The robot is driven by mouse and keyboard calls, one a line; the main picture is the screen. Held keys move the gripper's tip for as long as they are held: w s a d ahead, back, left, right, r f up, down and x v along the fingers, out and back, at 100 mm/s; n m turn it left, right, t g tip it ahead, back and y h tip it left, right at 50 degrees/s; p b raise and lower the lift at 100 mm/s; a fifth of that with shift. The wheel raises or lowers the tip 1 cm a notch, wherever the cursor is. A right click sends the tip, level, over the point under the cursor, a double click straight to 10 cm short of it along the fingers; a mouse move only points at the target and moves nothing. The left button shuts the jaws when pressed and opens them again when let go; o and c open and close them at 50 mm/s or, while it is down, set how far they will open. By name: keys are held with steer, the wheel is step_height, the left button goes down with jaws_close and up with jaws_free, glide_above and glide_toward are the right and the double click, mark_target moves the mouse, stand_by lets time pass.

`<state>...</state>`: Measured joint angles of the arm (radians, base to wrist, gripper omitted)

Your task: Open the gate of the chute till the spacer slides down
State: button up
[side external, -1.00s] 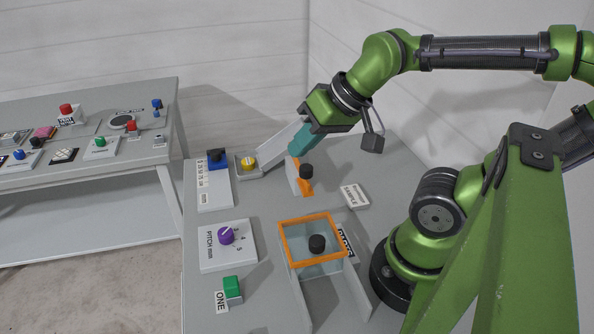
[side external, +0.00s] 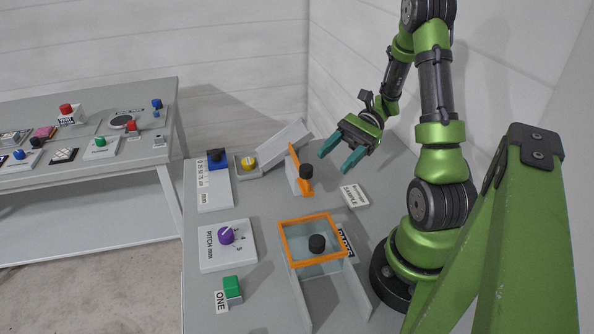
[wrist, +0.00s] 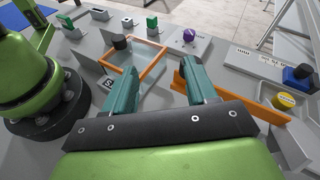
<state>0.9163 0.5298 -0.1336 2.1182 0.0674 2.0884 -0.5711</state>
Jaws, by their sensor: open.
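The chute (side external: 284,143) is a grey sloped channel at the back of the bench; it also shows in the wrist view (wrist: 265,140). A yellow spacer (side external: 249,163) lies in the small tray (side external: 240,174) at its foot, also seen in the wrist view (wrist: 286,99).
An orange-rimmed clear box (side external: 290,257) with a black knob stands at the bench front. A SAMPLE label plate (side external: 354,195) lies right of the gate.

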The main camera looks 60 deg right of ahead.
mark_target(306, 167)
steer(key=d+f+m+t, duration=0.3)
steer(key=d+m+t, duration=0.2)
steer(key=d+t, duration=0.1)
steer(key=shift+y, duration=0.4)
steer(key=x, duration=1.1)
steer(key=shift+s+a+r, duration=0.1)
steer(key=shift+a, duration=0.45)
steer(key=shift+c, duration=0.5)
jaws_close()
